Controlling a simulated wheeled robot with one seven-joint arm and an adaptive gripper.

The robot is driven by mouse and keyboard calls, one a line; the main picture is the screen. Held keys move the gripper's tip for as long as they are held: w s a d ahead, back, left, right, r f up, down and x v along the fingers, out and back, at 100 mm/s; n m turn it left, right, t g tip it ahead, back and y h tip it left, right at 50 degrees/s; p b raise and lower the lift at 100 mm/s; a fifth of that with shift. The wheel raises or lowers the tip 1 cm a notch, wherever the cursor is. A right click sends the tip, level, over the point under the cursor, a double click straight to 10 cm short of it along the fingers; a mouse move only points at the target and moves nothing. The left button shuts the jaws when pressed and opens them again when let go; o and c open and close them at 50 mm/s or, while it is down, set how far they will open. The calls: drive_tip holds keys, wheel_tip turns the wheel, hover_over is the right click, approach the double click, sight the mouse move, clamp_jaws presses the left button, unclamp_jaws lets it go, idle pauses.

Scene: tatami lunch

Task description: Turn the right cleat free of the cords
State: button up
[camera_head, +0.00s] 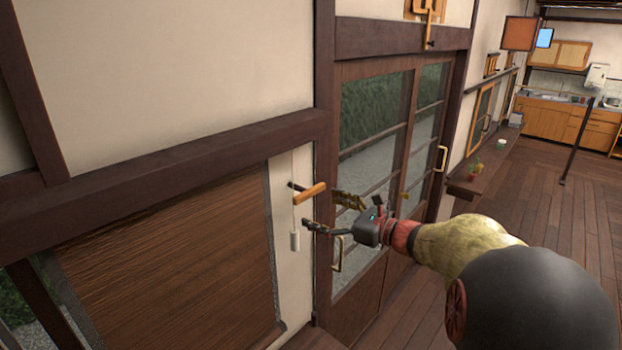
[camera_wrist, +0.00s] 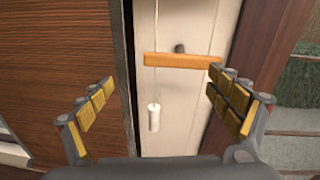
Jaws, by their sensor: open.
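The cleat (camera_head: 309,194) is an orange-brown wooden bar on a dark peg, mounted on the pale wall strip between the brown blind and the glazed door. In the wrist view the cleat (camera_wrist: 180,61) lies nearly level, and its right end is near my right finger. A thin pale cord runs down past the cleat to a white cylindrical pull (camera_head: 294,241), which also hangs below the bar in the wrist view (camera_wrist: 154,117). I cannot tell whether cord is wound on the cleat. My gripper (camera_head: 319,211) is open and empty, facing the strip; its fingers (camera_wrist: 160,77) spread wide.
The brown blind (camera_head: 175,265) fills the left, under a dark beam. Right of the strip is the glazed wooden door (camera_head: 375,170) with a pull handle (camera_head: 338,252) close below my gripper. The plank floor (camera_head: 540,195) is mostly clear.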

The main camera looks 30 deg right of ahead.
sight(312, 193)
drive_tip(key=shift+o, duration=0.5)
drive_tip(key=shift+w+d+r+m+t+h, duration=0.15)
drive_tip(key=shift+d+r+m+t, duration=0.15)
drive_tip(key=shift+d, duration=0.3)
drive_tip(key=shift+d+r+m+t+h, duration=0.1)
drive_tip(key=shift+d+r+m+h, duration=0.1)
drive_tip(key=shift+d+m, duration=0.3)
drive_tip(key=shift+o, duration=0.3)
drive_tip(key=shift+w+d+r, duration=0.15)
drive_tip(key=shift+w+d, duration=0.05)
drive_tip(key=shift+d, duration=0.15)
drive_tip(key=p+x, duration=0.1)
drive_tip(key=x, duration=0.6)
drive_tip(key=shift+w, duration=0.3)
drive_tip(key=shift+c, duration=0.7)
drive_tip(key=c, duration=0.7)
